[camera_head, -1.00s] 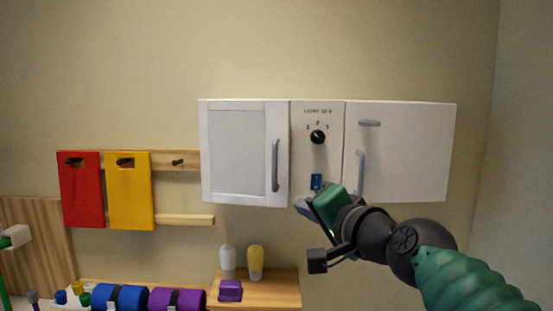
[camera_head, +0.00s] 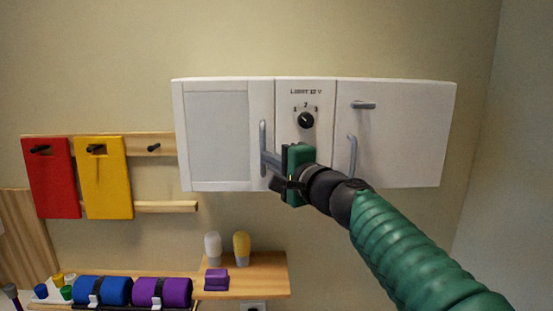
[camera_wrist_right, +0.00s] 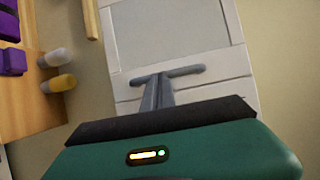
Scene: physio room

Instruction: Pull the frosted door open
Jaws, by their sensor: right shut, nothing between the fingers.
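The frosted door (camera_head: 219,128) is the left door of a white wall cabinet and looks closed in the head view. Its grey upright bar handle (camera_head: 263,139) is near its right edge. My right gripper (camera_head: 269,160) is at the lower part of this handle, with its fingers shut and nothing between them. In the right wrist view, the shut fingertips (camera_wrist_right: 160,84) reach the handle (camera_wrist_right: 186,71), in front of the frosted door (camera_wrist_right: 169,26). I cannot tell whether they touch the bar. My left gripper is out of view.
A dial panel (camera_head: 306,138) and a plain right door (camera_head: 405,140) adjoin the frosted door. Below are a wooden shelf (camera_head: 265,283) with bottles, a purple block (camera_head: 216,279) and blue and purple rolls. Red and yellow mats hang left on the wall.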

